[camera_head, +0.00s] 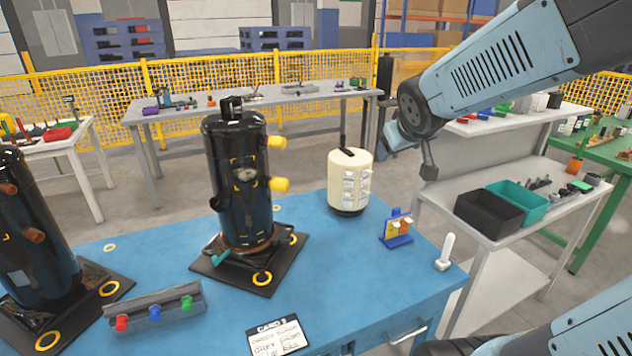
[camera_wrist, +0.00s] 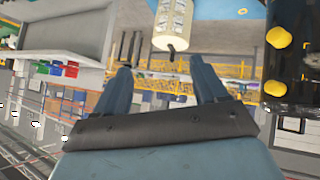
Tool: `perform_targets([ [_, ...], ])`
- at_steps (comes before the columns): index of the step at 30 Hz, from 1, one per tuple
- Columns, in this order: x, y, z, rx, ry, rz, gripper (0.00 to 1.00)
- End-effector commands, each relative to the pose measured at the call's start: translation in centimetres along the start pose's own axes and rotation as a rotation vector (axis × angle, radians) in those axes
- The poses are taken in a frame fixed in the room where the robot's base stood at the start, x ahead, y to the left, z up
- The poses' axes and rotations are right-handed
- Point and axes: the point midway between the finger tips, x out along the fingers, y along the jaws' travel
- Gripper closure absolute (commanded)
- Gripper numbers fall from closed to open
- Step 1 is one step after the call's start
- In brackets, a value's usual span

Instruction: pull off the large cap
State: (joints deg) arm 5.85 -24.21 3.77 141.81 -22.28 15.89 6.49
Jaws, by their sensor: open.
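The black compressor (camera_head: 240,185) stands upright on a dark base plate on the blue table. Two yellow caps stick out of its right side, an upper one (camera_head: 277,142) and a lower one (camera_head: 279,184). The lower looks slightly bigger, but I cannot tell for certain which is the large cap. In the upside-down wrist view, the lower cap (camera_wrist: 279,38) and upper cap (camera_wrist: 275,88) are at the right edge. My gripper (camera_wrist: 160,64) is open and empty, with both caps outside its fingers. In the head view my arm end hangs right of the compressor, apart from it.
A cream canister (camera_head: 349,178) stands on the blue table (camera_head: 330,270) between the compressor and my arm. A small blue stand (camera_head: 397,230) and a white-handled tool (camera_head: 446,252) are near the right edge. A second compressor (camera_head: 35,240) and a grey rack (camera_head: 153,306) are at left.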

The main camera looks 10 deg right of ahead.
Motion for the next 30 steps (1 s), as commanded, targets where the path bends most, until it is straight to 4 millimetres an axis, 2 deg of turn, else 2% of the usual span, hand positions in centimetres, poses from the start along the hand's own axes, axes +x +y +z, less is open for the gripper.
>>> perform_targets([
  [1,1.7,0.0,-0.7,-0.031,0.027,-0.004,0.28],
  [3,3.8,-0.2,-1.9,-0.076,0.081,-0.017,0.28],
  [8,8.3,-1.8,-4.1,-0.176,0.205,-0.090,0.28],
  [15,13.8,-6.2,-5.2,-0.284,0.383,-0.298,0.28],
  [22,16.8,-11.5,-3.8,-0.312,0.534,-0.589,0.28],
  [27,17.2,-14.6,-1.9,-0.278,0.626,-0.813,0.28],
  [30,16.9,-15.7,-1.0,-0.251,0.664,-0.916,0.28],
])
